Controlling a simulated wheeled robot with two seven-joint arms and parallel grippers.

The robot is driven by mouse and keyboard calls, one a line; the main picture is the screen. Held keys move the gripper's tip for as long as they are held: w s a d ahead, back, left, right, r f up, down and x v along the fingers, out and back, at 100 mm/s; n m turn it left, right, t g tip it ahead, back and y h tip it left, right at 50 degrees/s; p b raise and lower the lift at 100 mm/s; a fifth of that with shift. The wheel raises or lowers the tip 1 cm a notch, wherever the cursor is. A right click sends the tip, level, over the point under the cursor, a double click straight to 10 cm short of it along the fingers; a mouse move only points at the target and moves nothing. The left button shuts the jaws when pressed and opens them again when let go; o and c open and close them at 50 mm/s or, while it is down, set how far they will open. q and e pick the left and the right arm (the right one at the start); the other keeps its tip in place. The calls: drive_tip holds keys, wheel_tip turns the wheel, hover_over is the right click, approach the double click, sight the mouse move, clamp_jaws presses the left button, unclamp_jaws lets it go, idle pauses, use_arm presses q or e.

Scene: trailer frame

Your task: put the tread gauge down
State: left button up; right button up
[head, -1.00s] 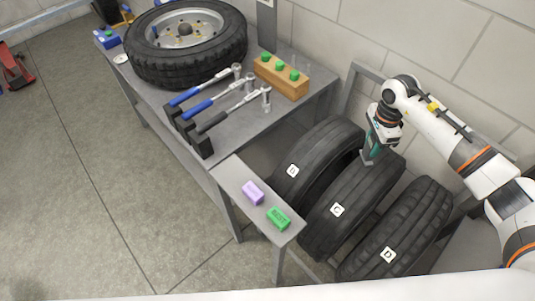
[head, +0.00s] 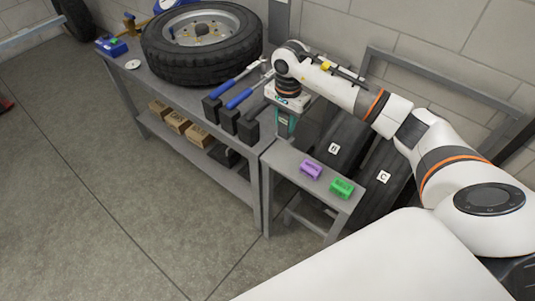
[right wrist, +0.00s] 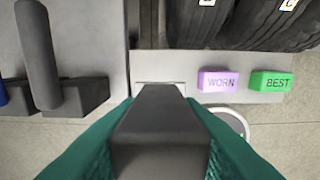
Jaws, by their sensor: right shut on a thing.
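My right gripper (head: 285,122) is shut on the tread gauge and points down, above the left end of the narrow grey shelf (head: 284,158) beside the bench. In the right wrist view the dark grey gauge (right wrist: 160,125) sits between the green sides of the gripper and hides part of what lies below. In the head view the gauge is mostly hidden by the gripper. I cannot tell whether it touches the shelf. On the shelf, to the right, are the purple WORN block (right wrist: 218,82) and the green BEST block (right wrist: 270,82). My left gripper is not in view.
The workbench (head: 185,107) carries a mounted wheel (head: 165,50) and torque wrenches (head: 238,97) close left of the gripper. Loose tyres (head: 384,190) stand behind the shelf. The shelf around the blocks is clear. A white-rimmed round thing (right wrist: 243,122) shows partly in the right wrist view.

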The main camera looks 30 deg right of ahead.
sight(286, 131)
drive_tip(key=f, duration=0.4)
drive_tip(key=shift+d+f, duration=0.2)
drive_tip(key=shift+f, duration=0.05)
wheel_tip(286, 131, down, 4)
drive_tip(key=shift+f+p, duration=0.1)
drive_tip(key=shift+p, duration=0.35)
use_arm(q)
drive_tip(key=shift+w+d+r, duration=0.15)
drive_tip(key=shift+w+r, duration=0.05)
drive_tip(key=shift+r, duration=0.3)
use_arm(e)
drive_tip(key=shift+f+b, duration=0.2)
drive_tip(key=shift+b, duration=0.1)
drive_tip(key=o, duration=1)
drive_tip(key=shift+c, duration=0.2)
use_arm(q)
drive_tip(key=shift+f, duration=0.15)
use_arm(e)
drive_tip(key=shift+a, duration=0.1)
